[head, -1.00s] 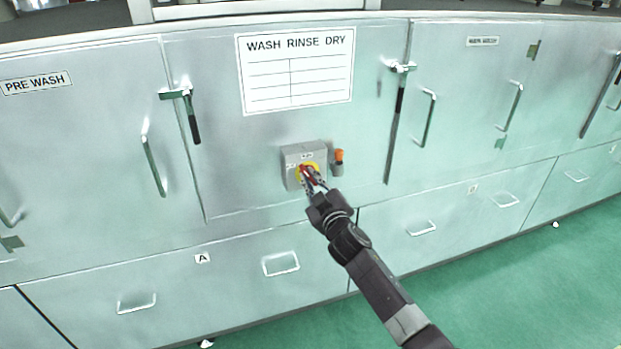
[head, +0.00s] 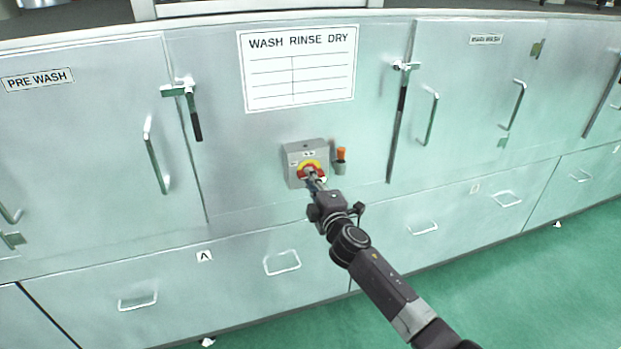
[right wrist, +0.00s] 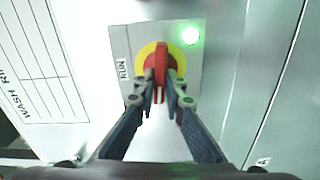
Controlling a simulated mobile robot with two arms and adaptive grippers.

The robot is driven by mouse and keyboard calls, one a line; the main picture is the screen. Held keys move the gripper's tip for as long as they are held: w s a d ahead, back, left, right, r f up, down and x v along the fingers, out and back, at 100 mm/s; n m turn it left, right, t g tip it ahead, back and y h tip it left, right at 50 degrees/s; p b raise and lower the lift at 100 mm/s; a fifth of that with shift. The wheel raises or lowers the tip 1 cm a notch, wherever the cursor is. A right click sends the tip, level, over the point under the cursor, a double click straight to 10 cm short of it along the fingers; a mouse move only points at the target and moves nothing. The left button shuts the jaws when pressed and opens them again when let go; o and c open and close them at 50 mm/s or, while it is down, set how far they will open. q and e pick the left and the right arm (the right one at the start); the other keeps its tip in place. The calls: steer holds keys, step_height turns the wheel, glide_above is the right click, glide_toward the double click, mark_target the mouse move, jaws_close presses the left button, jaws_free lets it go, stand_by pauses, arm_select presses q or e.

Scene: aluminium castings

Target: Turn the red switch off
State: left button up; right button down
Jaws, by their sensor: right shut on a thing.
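The red switch (head: 305,172) is a rotary handle on a yellow disc, on a grey box (head: 296,152) on the cabinet front. My right gripper (head: 312,177) is at the switch and partly covers it. In the right wrist view, its two fingertips (right wrist: 161,100) are shut on either side of the red handle (right wrist: 161,62). There the handle stands upright in the picture, crosswise to the direction of the "RUN" label (right wrist: 123,69) at its left. A green lamp (right wrist: 190,36) on the box is lit. Other markings are too small or hidden. My left gripper is not in view.
An orange-topped fitting (head: 341,156) sits just right of the box. A "WASH RINSE DRY" sign (head: 300,75) is above it. Latches (head: 189,105) and door handles (head: 431,118) stick out on both sides. Drawer handles (head: 282,262) are below. Green floor (head: 520,280) is clear.

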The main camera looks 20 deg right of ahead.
steer(key=shift+f+n, duration=0.1)
steer(key=shift+n, duration=0.5)
steer(key=c, duration=2)
jaws_free()
steer(key=shift+s, duration=0.1)
steer(key=s, duration=1.1)
steer(key=shift+s+d, duration=0.2)
steer(key=shift+s, duration=0.2)
